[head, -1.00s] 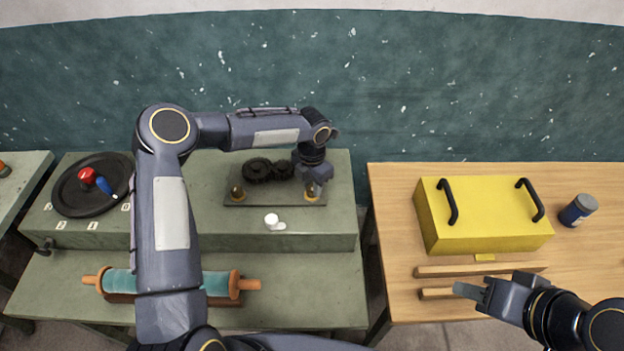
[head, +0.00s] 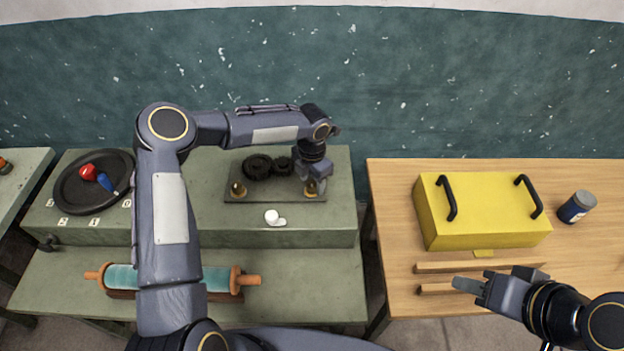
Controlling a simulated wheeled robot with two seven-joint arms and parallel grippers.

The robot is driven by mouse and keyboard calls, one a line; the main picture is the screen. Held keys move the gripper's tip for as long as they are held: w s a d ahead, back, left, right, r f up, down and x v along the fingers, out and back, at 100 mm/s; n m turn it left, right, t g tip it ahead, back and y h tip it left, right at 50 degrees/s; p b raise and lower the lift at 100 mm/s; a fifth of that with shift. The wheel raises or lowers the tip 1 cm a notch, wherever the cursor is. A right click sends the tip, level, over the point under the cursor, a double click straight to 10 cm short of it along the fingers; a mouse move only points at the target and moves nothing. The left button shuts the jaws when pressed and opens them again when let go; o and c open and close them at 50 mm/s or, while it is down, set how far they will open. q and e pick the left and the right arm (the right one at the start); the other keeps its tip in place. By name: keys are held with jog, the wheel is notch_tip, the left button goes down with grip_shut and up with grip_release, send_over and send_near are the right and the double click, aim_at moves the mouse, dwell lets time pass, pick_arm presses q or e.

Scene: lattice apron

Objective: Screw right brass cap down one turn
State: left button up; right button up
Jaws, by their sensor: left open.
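The right brass cap (head: 311,189) sits on the right end of a dark plate (head: 270,197) on the raised green bench. A second brass cap (head: 238,190) sits at the plate's left end. My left gripper (head: 313,187) points down at the right cap, with its open fingers at the cap; whether they touch it I cannot tell. The gripper partly hides the cap. My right gripper (head: 470,287) is over the wooden table near the wooden bars; the gap between its fingers does not show clearly.
Black gears (head: 258,167) lie on the plate between the caps. A small white object (head: 272,216) lies in front. A teal roller (head: 216,281) lies below. A yellow box (head: 485,212) and a jar (head: 577,207) stand right.

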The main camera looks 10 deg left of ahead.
aim_at(312, 183)
pick_arm(q)
notch_tip(312, 183, up, 7)
jog(key=shift+f+b, duration=0.1)
jog(key=shift+b, duration=0.3)
jog(key=shift+r, duration=0.5)
jog(key=shift+r, duration=0.15)
jog(key=s+a+r+n+t+b, duration=0.1)
jog(key=s+a+r+n, duration=0.4)
jog(key=s+n, duration=0.5)
jog(key=s+a+r+n+b, duration=0.1)
jog(key=s+a+r+n, duration=0.35)
jog(key=s+n, duration=0.55)
jog(key=s+n+t+h+b, duration=0.1)
jog(key=s+n, duration=0.5)
jog(key=n, duration=0.6)
jog(key=s+f+n+t+h, duration=0.1)
jog(key=s+n, duration=0.5)
jog(key=n, duration=0.7)
jog(key=t+h, duration=0.1)
jog(key=t, duration=0.1)
jog(key=shift+s+d+t+h+b, duration=0.2)
jog(key=shift+t+h+b, duration=0.1)
jog(key=shift+h+b, duration=0.1)
